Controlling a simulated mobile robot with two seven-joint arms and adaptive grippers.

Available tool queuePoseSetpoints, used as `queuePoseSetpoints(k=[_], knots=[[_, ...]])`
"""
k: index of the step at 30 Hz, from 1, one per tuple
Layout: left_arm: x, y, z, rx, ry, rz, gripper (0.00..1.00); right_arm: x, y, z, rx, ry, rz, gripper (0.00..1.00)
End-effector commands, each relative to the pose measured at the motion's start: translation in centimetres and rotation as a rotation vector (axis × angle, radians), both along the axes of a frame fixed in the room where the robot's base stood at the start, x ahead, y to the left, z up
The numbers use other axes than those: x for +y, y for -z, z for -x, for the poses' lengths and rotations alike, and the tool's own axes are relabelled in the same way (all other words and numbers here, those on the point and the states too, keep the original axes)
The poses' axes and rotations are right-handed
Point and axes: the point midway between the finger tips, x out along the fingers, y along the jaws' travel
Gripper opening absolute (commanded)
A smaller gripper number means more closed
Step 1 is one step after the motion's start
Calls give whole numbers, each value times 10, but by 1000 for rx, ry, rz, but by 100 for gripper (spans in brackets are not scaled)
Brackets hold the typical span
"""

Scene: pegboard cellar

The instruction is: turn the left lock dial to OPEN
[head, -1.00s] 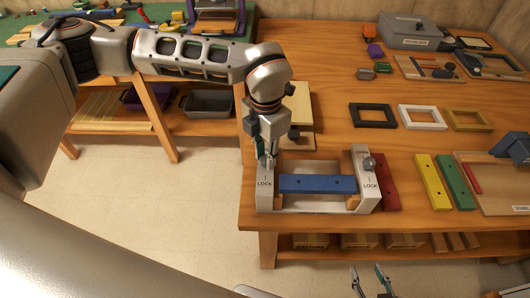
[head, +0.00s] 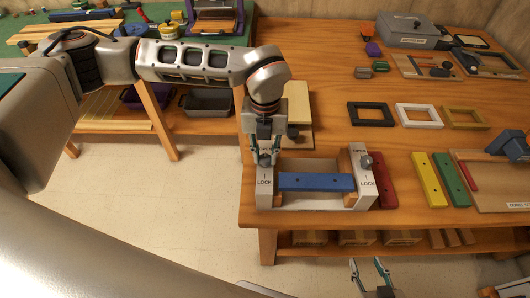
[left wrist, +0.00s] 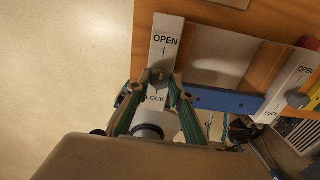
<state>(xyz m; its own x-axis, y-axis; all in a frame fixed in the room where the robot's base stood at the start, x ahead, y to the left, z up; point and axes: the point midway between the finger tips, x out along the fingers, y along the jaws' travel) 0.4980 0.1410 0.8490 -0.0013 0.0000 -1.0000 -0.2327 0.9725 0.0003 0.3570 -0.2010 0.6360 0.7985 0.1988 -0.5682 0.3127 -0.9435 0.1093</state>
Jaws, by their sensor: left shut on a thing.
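The left lock dial (left wrist: 159,77) is a small grey knob on a white plate (left wrist: 166,35) marked OPEN at one end and LOCK at the other. My left gripper (head: 264,161) points down over this plate, its fingers on either side of the knob and shut on it. In the left wrist view, the gripper (left wrist: 156,86) hides part of the knob, so I cannot tell which way it is set. My right gripper (head: 368,261) is open and empty at the bottom of the head view, below the bench's front edge.
A blue bar (head: 316,183) spans between the two lock plates. The right lock dial (head: 366,162) sits on the other plate. Red (head: 385,180), yellow (head: 427,180) and green (head: 452,180) bars lie to the right. Black, white and yellow frames lie behind.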

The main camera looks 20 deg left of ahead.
Motion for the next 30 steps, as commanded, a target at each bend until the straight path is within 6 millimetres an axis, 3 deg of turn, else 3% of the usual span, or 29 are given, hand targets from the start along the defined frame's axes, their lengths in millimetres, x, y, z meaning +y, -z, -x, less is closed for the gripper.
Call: queuePoseSetpoints(k=[20, 21, 22, 30], knots=[[0, -2, -2, -6, -63, 2, 0, -1, 3, 2, 8, 0, 2, 40], [0, -2, -2, -6, -62, 2, 29, -1, 3, 2, 8, 0, 2, 40], [0, -2, -2, -4, -62, 1, 37, -1, 3, 2, 8, 0, 2, 40], [0, -1, -1, -2, -61, 0, 38, -1, 3, 2, 6, 1, 2, 40]])
